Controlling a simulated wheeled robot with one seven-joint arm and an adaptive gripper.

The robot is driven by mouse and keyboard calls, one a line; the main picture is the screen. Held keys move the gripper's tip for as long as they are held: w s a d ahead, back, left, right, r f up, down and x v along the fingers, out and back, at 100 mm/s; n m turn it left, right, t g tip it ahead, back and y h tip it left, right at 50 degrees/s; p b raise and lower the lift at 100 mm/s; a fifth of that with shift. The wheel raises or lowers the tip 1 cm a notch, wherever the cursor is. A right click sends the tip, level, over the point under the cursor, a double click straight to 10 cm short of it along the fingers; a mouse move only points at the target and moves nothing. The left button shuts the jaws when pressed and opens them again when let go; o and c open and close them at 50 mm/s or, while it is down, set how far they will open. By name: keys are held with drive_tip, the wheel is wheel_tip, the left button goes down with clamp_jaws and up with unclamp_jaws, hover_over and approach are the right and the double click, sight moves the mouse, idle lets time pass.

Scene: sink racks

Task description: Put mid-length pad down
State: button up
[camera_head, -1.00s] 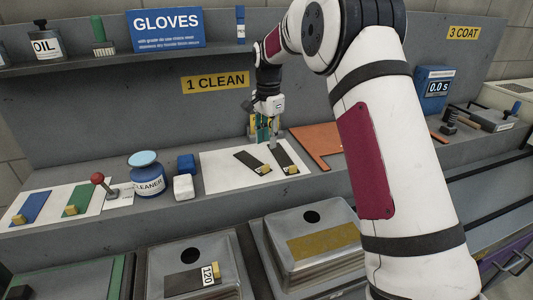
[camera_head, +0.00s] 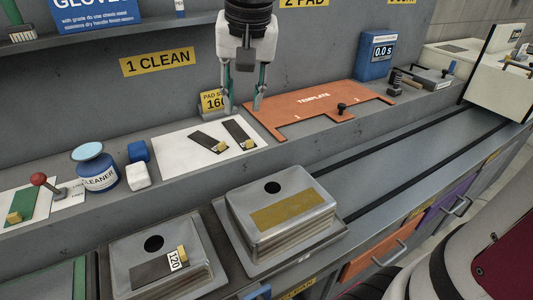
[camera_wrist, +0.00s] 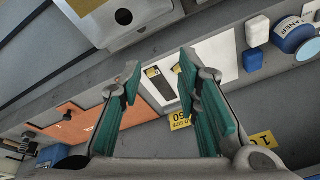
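Two dark pads with yellow tabs lie on the white sheet (camera_head: 170,159), a left pad (camera_head: 204,139) and a right pad (camera_head: 236,130). They also show in the wrist view, as a left pad (camera_wrist: 160,85) and a right pad (camera_wrist: 182,82). A third dark pad (camera_head: 150,273), with a yellow tab and a 120 label, lies on the left metal sink form (camera_head: 125,249). I cannot tell which is the mid-length pad. My gripper (camera_head: 242,110) is open and empty, above the back of the sheet. Its teal fingers stand apart in the wrist view (camera_wrist: 160,72).
A yellow pad sign (camera_head: 211,102) stands behind the sheet. The orange template (camera_head: 310,102) lies to the right. A blue cleaner jar (camera_head: 97,174), a white block (camera_head: 138,176) and a blue block (camera_head: 138,151) stand to the left. The second sink (camera_head: 303,184) carries a yellow-brown patch.

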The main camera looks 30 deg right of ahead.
drive_tip(key=s+f+n+t, duration=0.1)
drive_tip(key=s+f+n, duration=0.1)
drive_tip(key=s, duration=0.6)
drive_tip(key=s+f+n+t, duration=0.1)
drive_tip(key=s+f+n, duration=0.2)
drive_tip(key=s, duration=0.5)
drive_tip(key=shift+a, duration=0.4)
